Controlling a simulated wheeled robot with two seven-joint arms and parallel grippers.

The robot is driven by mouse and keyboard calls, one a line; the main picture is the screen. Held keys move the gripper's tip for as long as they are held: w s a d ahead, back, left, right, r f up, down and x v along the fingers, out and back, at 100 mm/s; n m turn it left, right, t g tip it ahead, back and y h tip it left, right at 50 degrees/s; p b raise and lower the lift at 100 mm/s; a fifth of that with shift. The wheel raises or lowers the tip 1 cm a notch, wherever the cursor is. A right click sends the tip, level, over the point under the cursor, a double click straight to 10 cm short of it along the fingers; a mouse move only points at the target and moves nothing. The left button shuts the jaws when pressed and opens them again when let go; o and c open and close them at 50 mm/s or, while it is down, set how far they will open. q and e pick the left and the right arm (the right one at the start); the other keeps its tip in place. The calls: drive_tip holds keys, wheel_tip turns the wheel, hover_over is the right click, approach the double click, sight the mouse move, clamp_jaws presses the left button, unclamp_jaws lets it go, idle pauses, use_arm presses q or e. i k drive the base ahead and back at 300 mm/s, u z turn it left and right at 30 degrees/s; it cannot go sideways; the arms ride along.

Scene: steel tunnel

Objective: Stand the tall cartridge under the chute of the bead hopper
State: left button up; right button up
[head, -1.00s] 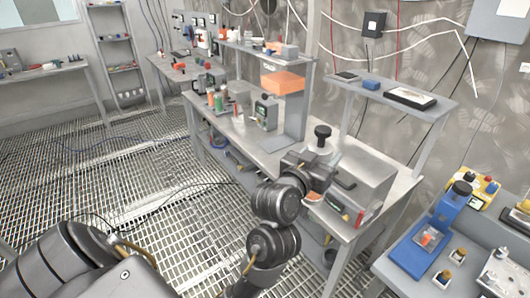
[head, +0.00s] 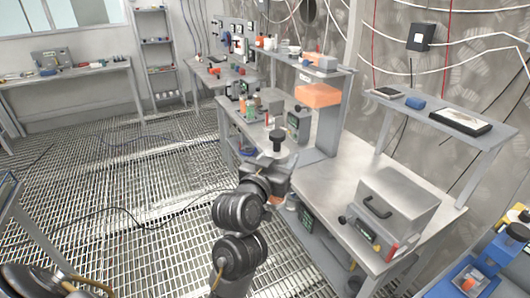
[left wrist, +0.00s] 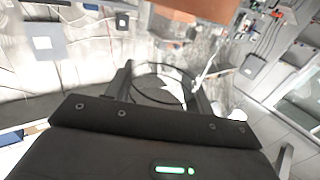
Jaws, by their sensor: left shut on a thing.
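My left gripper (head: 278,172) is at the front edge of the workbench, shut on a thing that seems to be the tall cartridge. A dark knob-like top (head: 278,138) stands above the fingers, roughly upright; the fingers and wrist hide most of the body. In the left wrist view a dark ring (left wrist: 163,65) shows between the two fingers (left wrist: 163,92). The bead hopper (head: 318,95) has an orange tank on a grey column, beyond and right of the gripper. I cannot make out its chute clearly. My right gripper is not in view.
The workbench (head: 345,180) has bare steel between the hopper column and a grey box with a handle (head: 400,200). A small grey device (head: 298,122) and several small bottles (head: 250,107) stand left of the column. A raised shelf (head: 440,115) stands behind.

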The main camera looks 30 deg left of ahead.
sight(304, 157)
drive_tip(key=u, duration=0.35)
drive_tip(key=i, duration=1.35)
drive_tip(key=z, duration=1)
